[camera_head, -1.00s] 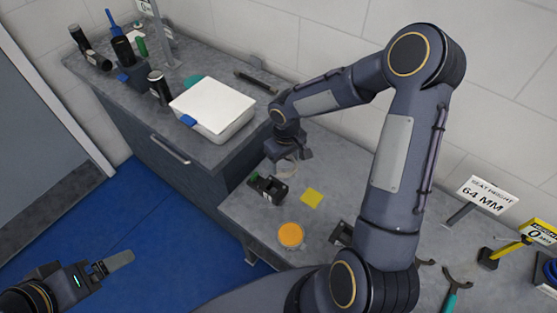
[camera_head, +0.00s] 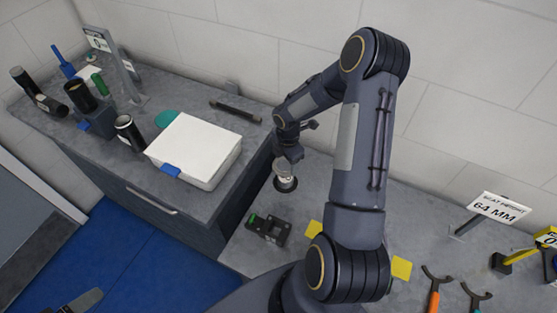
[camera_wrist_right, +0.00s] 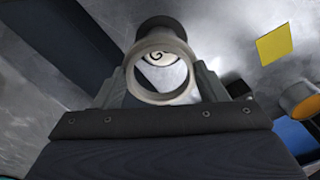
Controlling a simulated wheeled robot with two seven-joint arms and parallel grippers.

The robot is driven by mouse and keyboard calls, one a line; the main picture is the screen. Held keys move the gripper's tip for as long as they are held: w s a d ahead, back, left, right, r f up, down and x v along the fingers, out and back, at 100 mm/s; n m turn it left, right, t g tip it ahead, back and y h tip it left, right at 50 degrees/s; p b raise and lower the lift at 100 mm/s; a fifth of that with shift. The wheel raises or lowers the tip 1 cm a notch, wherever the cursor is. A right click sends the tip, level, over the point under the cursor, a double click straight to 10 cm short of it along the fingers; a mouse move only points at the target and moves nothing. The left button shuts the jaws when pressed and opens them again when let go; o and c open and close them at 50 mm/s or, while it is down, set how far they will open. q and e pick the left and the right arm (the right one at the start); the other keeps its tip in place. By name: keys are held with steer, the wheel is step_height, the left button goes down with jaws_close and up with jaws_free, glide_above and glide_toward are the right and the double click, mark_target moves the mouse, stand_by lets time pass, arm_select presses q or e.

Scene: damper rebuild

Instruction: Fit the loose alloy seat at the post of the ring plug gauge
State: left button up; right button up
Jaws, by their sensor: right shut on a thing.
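My right gripper (camera_head: 287,160) is shut on a pale metal ring, the loose alloy seat (camera_wrist_right: 160,65), over the bench. The seat is clamped between the two fingers in the right wrist view. Through its bore shows a pale round face (camera_wrist_right: 162,58) with a dark spiral mark. A dark round piece (camera_wrist_right: 160,24) shows just beyond the seat; in the head view it is a dark disc (camera_head: 285,185) under the seat. I cannot tell whether it is the gauge base or whether they touch.
A black block with a green part (camera_head: 268,228) lies near the bench front. A white-lidded box (camera_head: 195,145) stands on the higher counter at left. A yellow square (camera_wrist_right: 273,45) and an orange-topped tin (camera_wrist_right: 302,100) lie right of the seat. Forked tools (camera_head: 435,290) lie at right.

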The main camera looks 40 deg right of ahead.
steer(key=shift+s, duration=0.15)
steer(key=shift+f+b, duration=2.2)
steer(key=shift+f, duration=0.3)
steer(key=shift+f+b, duration=1.95)
steer(key=shift+f, duration=0.15)
steer(key=o, duration=1.1)
steer(key=shift+r, duration=4)
